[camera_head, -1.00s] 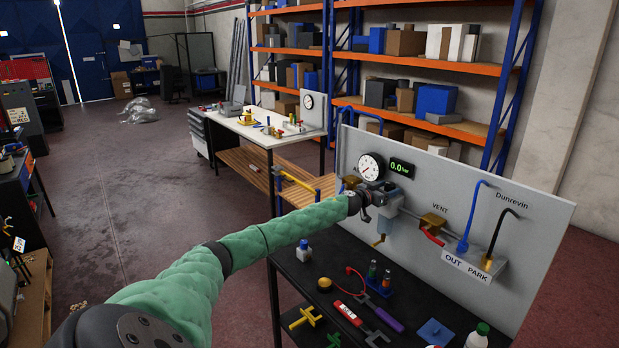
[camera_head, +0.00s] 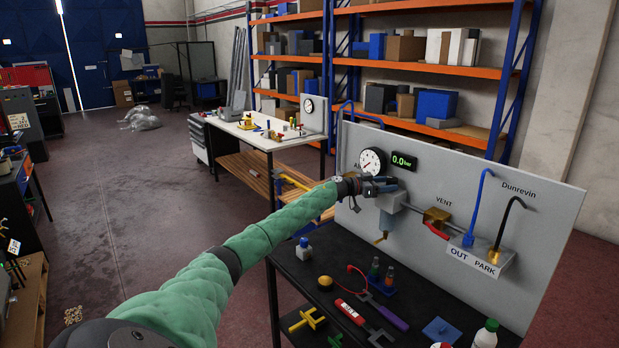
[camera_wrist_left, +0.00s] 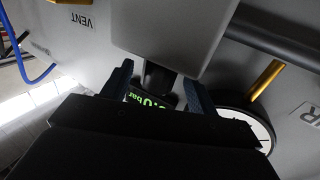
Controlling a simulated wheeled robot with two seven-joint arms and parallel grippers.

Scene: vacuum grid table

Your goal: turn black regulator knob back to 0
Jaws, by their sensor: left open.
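The regulator's grey body (camera_head: 392,201) is mounted on the grey panel. It fills the top middle of the left wrist view (camera_wrist_left: 175,40), which is turned over. The black knob (camera_wrist_left: 158,78) shows there as a dark stub under the body. My left gripper (camera_head: 380,187) is at the regulator, just below the gauge. Its two fingers (camera_wrist_left: 158,88) are open, one on each side of the knob, with visible gaps. In the head view the knob is hidden by the gripper. The white round gauge (camera_head: 372,162) hangs above, beside a green display (camera_head: 404,162) reading 0.0 bar.
Right of the regulator are a brass vent valve with a red lever (camera_head: 436,231), and a blue hose (camera_head: 478,208) and black hose (camera_head: 507,230) at the OUT/PARK block. The black bench (camera_head: 300,268) below holds several tools and a white bottle (camera_head: 486,333).

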